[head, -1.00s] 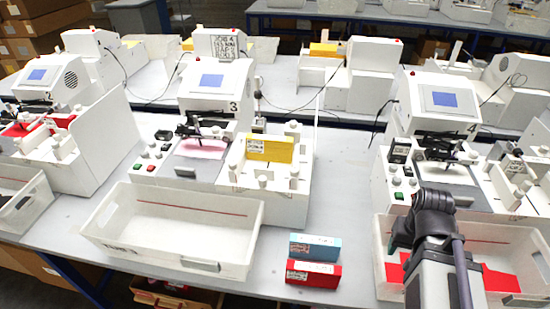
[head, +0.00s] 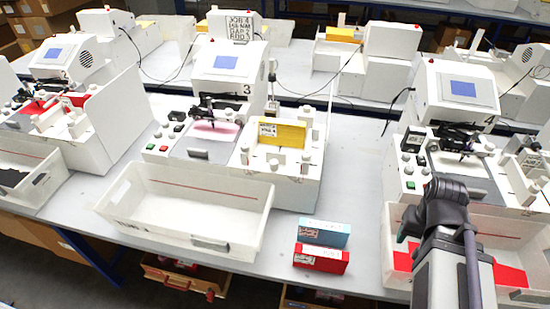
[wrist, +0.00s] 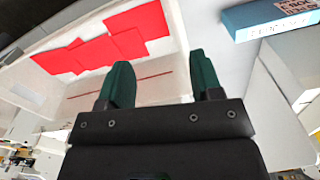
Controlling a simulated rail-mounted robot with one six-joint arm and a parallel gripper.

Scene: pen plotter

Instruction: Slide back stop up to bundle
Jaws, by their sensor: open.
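The yellow bundle (head: 284,132) stands in the feeder of plotter 3 (head: 232,62) in the head view, with white posts and blocks around it. A white block in front of the bundle (head: 280,160) may be the back stop; I cannot tell which piece it is. My gripper (wrist: 160,85) shows in the wrist view with two dark green fingers apart and nothing between them. It is over the right-hand tray, away from the bundle.
A blue bundle (head: 323,232) and a red bundle (head: 320,258) lie at the table's front edge. An empty white tray (head: 185,205) sits before plotter 3. The right tray (wrist: 60,35) holds red cards (wrist: 110,45). Plotter 4 (head: 455,90) stands behind my arm. Bare table lies between the plotters.

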